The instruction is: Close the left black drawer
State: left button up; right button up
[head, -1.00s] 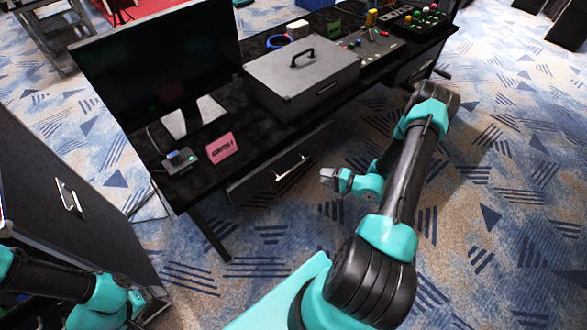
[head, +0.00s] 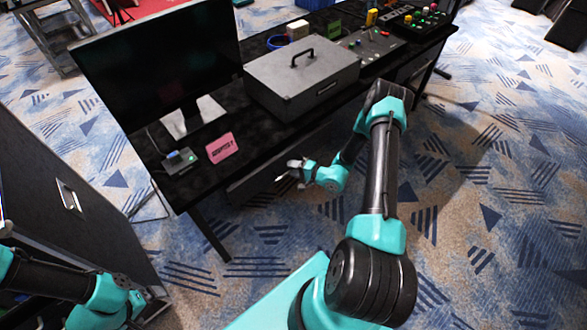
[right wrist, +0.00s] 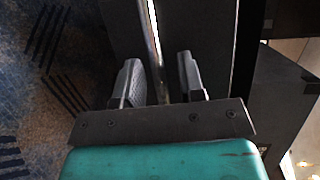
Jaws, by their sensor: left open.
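The left black drawer (head: 252,182) is under the black desk, below the pink sign. Its front stands slightly out from the desk edge; I cannot tell exactly how far. My right gripper (head: 288,172) is at its silver handle and hides part of it. In the right wrist view the handle (right wrist: 153,35) runs between the two spread fingers of my right gripper (right wrist: 160,82), with gaps on both sides. My left gripper (head: 150,302) is at the lower left, far from the drawer, beside a dark cabinet.
On the black desk (head: 150,155) stand a monitor (head: 160,65), a grey case (head: 300,80), a pink sign (head: 222,148) and a small device (head: 180,160). A dark cabinet (head: 45,185) with a handle stands at left.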

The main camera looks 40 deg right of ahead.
jog(key=shift+c, duration=0.3)
grip_shut()
dwell(0.3)
